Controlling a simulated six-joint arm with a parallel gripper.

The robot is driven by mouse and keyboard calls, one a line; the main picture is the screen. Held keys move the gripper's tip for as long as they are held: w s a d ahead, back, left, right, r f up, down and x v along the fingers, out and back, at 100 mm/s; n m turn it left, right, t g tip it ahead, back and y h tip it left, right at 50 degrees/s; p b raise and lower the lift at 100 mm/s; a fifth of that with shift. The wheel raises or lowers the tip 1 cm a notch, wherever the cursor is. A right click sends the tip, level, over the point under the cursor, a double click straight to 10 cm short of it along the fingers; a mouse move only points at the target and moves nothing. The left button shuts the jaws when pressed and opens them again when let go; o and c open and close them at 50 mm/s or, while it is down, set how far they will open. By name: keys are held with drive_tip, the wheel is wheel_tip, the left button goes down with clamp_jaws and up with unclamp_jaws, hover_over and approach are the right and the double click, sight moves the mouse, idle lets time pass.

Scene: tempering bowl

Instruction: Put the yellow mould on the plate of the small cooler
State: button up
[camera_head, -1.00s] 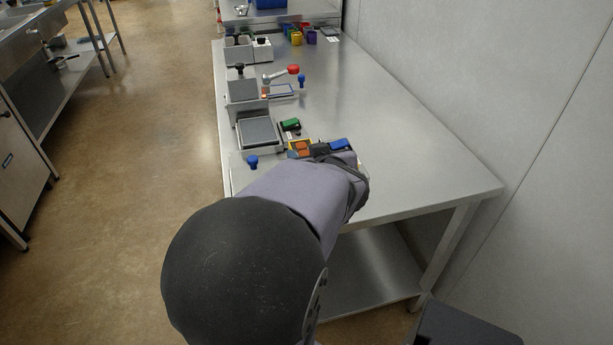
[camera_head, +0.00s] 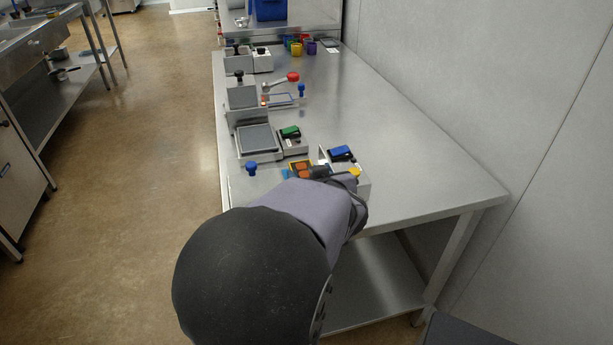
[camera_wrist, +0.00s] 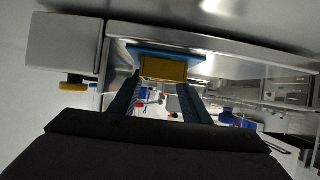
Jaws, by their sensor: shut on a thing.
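The yellow mould (camera_head: 300,165) shows orange on top and sits at the end of my gripper in the head view. In the wrist view the mould (camera_wrist: 163,68) is between the two fingers of my gripper (camera_wrist: 160,88), which is shut on it. The small cooler (camera_head: 361,184) is a pale box with a blue switch and a yellow knob, just right of my gripper. Its blue plate (camera_wrist: 150,50) lies right behind the mould in the wrist view; a blue edge (camera_head: 286,174) shows beside the mould. I cannot tell whether mould and plate touch. My wrist hides part of the cooler.
A device with a square grey plate (camera_head: 257,138) and a green-switched box (camera_head: 291,140) stand beyond my gripper. A blue knob (camera_head: 251,168) is to its left. Several coloured cups (camera_head: 297,48) stand far back. The bench's right side (camera_head: 400,140) is clear.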

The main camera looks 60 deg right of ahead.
sight(305, 172)
drive_tip(key=shift+f, duration=0.2)
drive_tip(key=o, duration=0.8)
drive_tip(key=shift+r, duration=0.25)
drive_tip(key=shift+s+a+r+p, duration=0.1)
drive_tip(key=shift+s+r+p, duration=0.1)
drive_tip(key=shift+p, duration=0.1)
drive_tip(key=shift+p+v, duration=0.6)
drive_tip(key=shift+v, duration=0.55)
drive_tip(key=shift+s+a+r, duration=0.1)
drive_tip(key=shift+s+a, duration=0.1)
drive_tip(key=shift+v, duration=1)
drive_tip(key=shift+a, duration=0.1)
